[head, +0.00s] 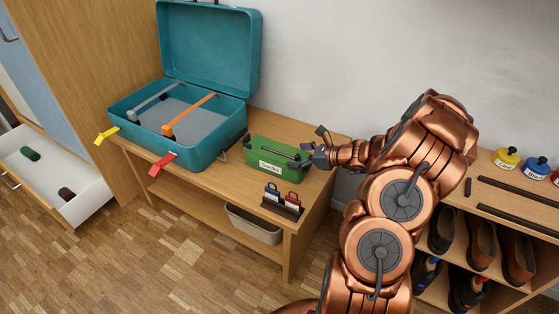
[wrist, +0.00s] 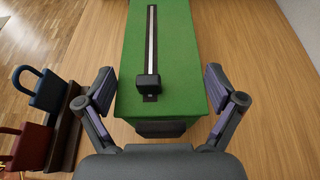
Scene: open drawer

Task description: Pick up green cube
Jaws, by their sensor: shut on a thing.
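No plain green cube shows. The green thing at my gripper is a long green box (head: 262,169) with a white label on its front and a dark bar along its top. It rests on the wooden bench (head: 225,178). My gripper (head: 311,148) is at the box's right end. In the wrist view, the fingers of my gripper (wrist: 160,88) are on both sides of the green box (wrist: 187,60), shut on it at its near end. A black knob (wrist: 147,86) on its bar lies between the fingers. The box's underside is hidden.
An open teal suitcase (head: 213,149) stands left on the bench. Small red and blue padlocks on a dark stand (head: 283,209) are close in front of the box. An open drawer (head: 86,203) with a dark green roll (head: 30,154) is far left. A shoe rack (head: 515,214) stands right.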

